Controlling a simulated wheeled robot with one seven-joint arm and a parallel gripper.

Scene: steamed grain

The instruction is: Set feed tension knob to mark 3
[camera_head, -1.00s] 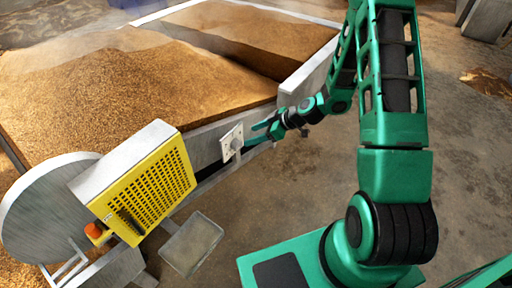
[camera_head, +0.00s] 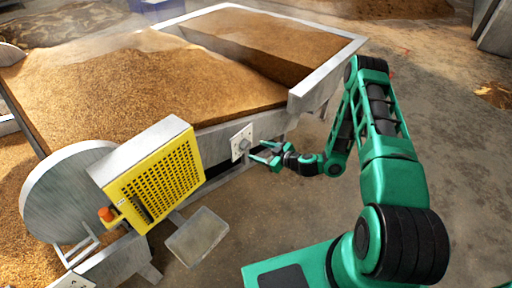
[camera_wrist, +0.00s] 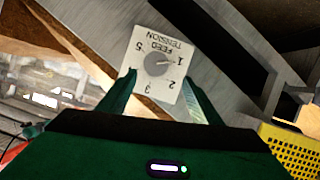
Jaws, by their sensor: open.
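The feed tension knob (camera_wrist: 157,64) is a round grey dial on a white square plate (camera_wrist: 140,36), which appears upside down in the wrist view. Marks 1, 2, 3 and 5 are readable around it. A pale line on the knob seems to point toward mark 1. In the head view the knob (camera_head: 243,146) and its plate are on the side wall of the grain bed. My green gripper (camera_head: 258,152) is open just right of the plate. In the wrist view its fingers (camera_wrist: 159,76) flank the lower part of the plate, with nothing held between them.
A yellow perforated box (camera_head: 160,178) with an orange button (camera_head: 105,214) stands left of the knob, near a large grey disc (camera_head: 60,195). A pale tray (camera_head: 198,238) sits low below the plate. Grain (camera_head: 150,85) fills the bed behind. The floor at right is clear.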

